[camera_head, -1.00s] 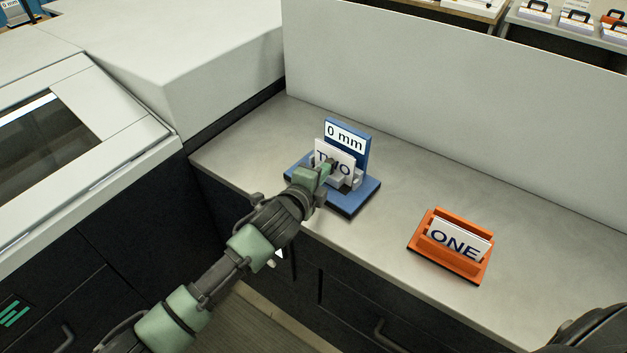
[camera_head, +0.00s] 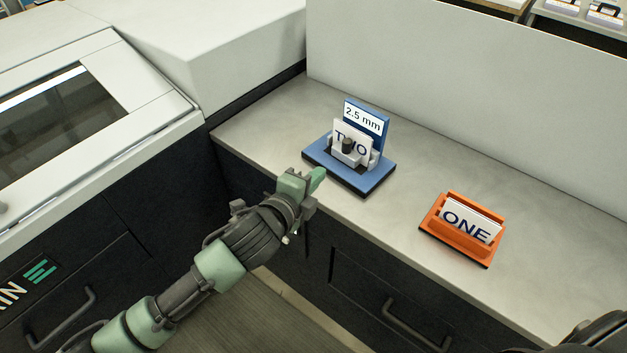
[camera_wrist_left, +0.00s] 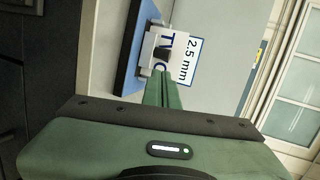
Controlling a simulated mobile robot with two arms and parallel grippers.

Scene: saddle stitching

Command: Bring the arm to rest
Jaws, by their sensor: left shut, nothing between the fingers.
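My left gripper (camera_head: 314,183) is shut and empty, in front of the counter's front edge. Its shut fingers (camera_wrist_left: 162,92) also show in the left wrist view, pointing toward the blue stand. The blue stand (camera_head: 366,178) is on the counter, beyond the gripper and apart from it. It holds a white card marked TWO (camera_head: 340,130), and its label (camera_head: 363,118) reads 2.5 mm. A dark round knob (camera_head: 347,145) sits in front of the card. My right gripper is not in view; only a dark piece at the lower right corner shows.
An orange holder (camera_head: 455,240) with cards marked ONE (camera_head: 467,227) stands on the counter to the right. The grey counter (camera_head: 290,130) is clear around both. A pale panel (camera_head: 450,80) rises behind it. A white machine (camera_head: 180,45) stands at left. Dark drawers (camera_head: 350,275) are below.

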